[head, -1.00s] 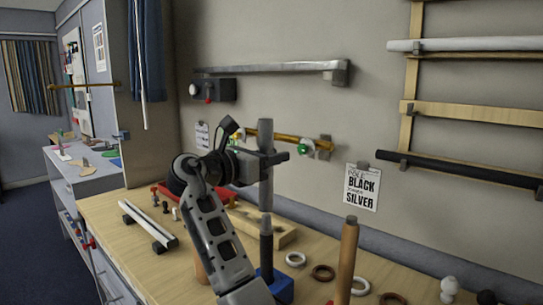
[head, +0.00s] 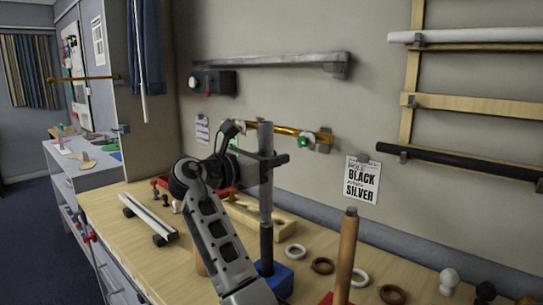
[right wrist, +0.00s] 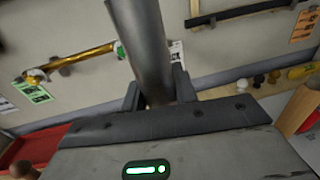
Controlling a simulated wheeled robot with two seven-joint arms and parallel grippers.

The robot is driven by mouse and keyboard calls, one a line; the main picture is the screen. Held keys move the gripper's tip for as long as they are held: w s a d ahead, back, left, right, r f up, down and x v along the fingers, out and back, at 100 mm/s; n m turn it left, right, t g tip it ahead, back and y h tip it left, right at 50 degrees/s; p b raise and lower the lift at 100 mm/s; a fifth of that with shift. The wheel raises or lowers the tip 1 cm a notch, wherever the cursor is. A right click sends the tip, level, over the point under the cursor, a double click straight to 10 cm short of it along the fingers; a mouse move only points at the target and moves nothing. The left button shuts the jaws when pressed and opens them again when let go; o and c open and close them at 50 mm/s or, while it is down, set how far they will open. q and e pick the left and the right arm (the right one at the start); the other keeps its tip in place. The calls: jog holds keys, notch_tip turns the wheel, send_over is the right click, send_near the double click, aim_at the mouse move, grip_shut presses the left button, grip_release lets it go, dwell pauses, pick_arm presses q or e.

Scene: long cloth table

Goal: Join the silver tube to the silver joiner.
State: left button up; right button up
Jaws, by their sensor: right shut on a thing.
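The silver tube (head: 266,195) stands upright at the middle of the table, in line above a dark upright piece (head: 267,243) set in a blue base (head: 277,282). The two look touching end to end, but I cannot tell whether they are joined. I cannot make out a separate silver joiner. My right gripper (head: 270,159) is shut around the upper part of the tube, whose top sticks out above the jaws. In the right wrist view the tube (right wrist: 143,45) runs up between the fingers (right wrist: 158,95). My left gripper is not in view.
A wooden pole (head: 346,250) stands on the right, with several loose rings, one white (head: 295,253), around it. A white rail (head: 148,218) lies at the left. A wooden block (head: 262,220) is behind the tube. A sign (head: 362,182) hangs on the wall.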

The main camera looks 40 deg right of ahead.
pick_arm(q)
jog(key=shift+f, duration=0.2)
pick_arm(e)
jog(key=shift+f, duration=1.15)
jog(key=o, duration=1.1)
jog(key=shift+a+f, duration=0.1)
jog(key=shift+a, duration=0.2)
pick_arm(q)
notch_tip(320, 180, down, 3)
jog(key=b, duration=0.3)
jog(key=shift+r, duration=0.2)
pick_arm(e)
jog(key=a, duration=1.5)
jog(key=shift+w+a, duration=0.15)
jog(key=shift+w, duration=0.2)
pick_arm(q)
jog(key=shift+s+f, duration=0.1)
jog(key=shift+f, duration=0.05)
